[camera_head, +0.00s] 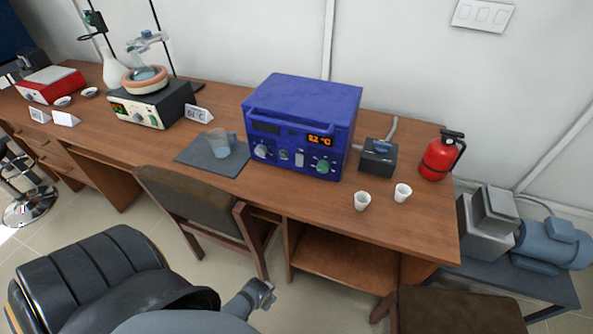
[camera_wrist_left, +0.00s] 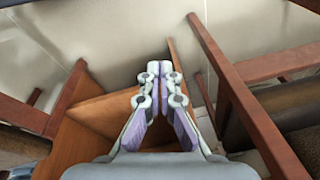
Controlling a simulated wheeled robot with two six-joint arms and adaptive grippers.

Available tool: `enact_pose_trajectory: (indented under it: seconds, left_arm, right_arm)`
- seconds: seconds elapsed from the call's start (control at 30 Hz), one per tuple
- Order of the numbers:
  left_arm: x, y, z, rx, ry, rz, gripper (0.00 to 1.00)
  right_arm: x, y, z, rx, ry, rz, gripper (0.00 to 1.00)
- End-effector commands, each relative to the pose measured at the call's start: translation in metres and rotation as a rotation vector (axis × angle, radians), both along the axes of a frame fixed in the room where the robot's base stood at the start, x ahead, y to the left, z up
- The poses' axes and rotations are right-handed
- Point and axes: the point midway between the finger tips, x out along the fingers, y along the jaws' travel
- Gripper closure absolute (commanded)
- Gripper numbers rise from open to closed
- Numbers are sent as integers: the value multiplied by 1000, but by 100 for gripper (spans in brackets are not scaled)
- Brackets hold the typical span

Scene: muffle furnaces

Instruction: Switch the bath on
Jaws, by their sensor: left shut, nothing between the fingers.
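A round orange-rimmed bath (camera_head: 146,79) with a glass flask in it sits on a dark control box (camera_head: 152,105) at the back left of the desk. The box's pale front has a small lit display and knobs; whether a switch is on is too small to tell. My left gripper (camera_head: 264,289) is low in front of the desk, between the chairs, far from the bath. In the left wrist view the left gripper (camera_wrist_left: 160,66) is shut and empty. My right gripper is out of view.
A blue furnace (camera_head: 302,120) showing an orange readout stands mid-desk, with a beaker (camera_head: 219,143) on a dark mat (camera_head: 197,157) beside it. A card (camera_head: 197,113) stands by the control box. Chairs (camera_head: 192,205) block the desk's front. White cups (camera_head: 362,201) stand at right.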

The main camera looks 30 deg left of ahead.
Motion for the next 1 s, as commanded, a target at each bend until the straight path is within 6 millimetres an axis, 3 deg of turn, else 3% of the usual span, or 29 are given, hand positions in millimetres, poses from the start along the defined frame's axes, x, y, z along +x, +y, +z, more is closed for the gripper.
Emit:
enact_pose_trajectory:
  seconds: [0.03,0.2,0.43,0.53,0.7,0.8,0.9,1.0]
  left_arm:
    - [18,-3,32,1,-21,-6,100]
    - [50,-12,118,2,-55,-15,100]
    - [66,-29,215,-33,-123,-27,100]
    - [77,-50,257,-118,-206,-41,100]
    - [110,-100,296,-398,-412,-27,100]
    - [130,-119,313,-567,-525,32,100]
    - [150,-126,330,-739,-635,135,100]
    - [171,-116,346,-913,-754,301,100]
  right_arm:
    - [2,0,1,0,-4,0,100]
    - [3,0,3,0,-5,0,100]
    - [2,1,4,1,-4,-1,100]
    - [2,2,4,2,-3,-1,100]
    - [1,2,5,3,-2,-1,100]
    - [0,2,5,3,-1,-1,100]
    - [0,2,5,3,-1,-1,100]
    - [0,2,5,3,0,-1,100]
